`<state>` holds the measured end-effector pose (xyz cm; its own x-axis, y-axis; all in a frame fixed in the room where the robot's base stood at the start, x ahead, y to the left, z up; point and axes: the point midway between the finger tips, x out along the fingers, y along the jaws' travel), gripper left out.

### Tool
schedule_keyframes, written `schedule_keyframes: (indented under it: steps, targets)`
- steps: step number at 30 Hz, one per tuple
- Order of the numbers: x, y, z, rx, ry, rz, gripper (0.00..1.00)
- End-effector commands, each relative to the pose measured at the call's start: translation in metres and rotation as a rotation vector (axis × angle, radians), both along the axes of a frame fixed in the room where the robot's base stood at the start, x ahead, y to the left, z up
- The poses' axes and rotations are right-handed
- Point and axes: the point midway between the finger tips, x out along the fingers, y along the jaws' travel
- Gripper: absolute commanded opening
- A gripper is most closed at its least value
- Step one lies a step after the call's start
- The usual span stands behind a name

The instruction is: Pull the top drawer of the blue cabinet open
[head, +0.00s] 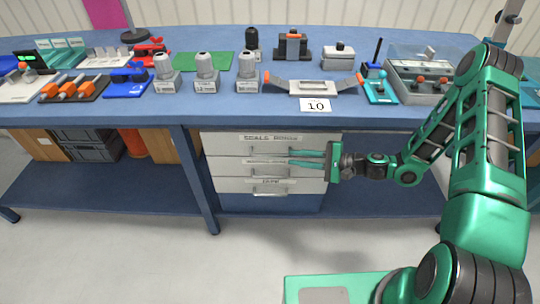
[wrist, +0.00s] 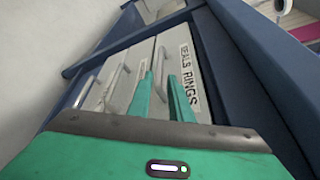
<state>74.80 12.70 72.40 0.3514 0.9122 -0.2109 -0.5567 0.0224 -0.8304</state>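The blue cabinet (head: 300,204) stands under the workbench, with three pale grey drawer fronts. The top drawer (head: 224,145) carries a "SEALS RINGS" label and a bar handle (head: 270,150); it looks shut. In the wrist view the top drawer (wrist: 196,55) is the front with the label, at the right of the stack. My gripper (head: 292,158) is in front of the right half of the drawers, near the seam between top and middle. Its two green fingers (wrist: 163,97) are apart with nothing held. The top handle lies near the fingertips; contact cannot be told.
The blue workbench top (head: 350,115) overhangs the cabinet just above my gripper. A bench leg (head: 200,180) stands left of the cabinet, and a lower shelf (head: 110,187) runs behind it. Grey crates (head: 90,150) sit further left. The floor in front is clear.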

Motion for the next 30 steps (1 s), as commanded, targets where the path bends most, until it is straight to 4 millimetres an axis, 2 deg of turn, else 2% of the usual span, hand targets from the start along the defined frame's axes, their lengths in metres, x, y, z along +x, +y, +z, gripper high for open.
schedule_keyframes:
  steps: [9, 15, 21, 29, 30]
  targets:
    - [0.018, 0.051, -0.012, -0.002, -0.001, 0.005, 0.19]
    - [0.028, 0.076, -0.017, -0.002, -0.002, 0.005, 0.19]
    - [0.032, 0.086, -0.02, -0.002, -0.001, 0.002, 0.19]
    - [0.033, 0.087, -0.02, -0.002, -0.001, 0.001, 0.19]
    - [0.033, 0.087, -0.02, -0.002, -0.001, 0.001, 0.16]
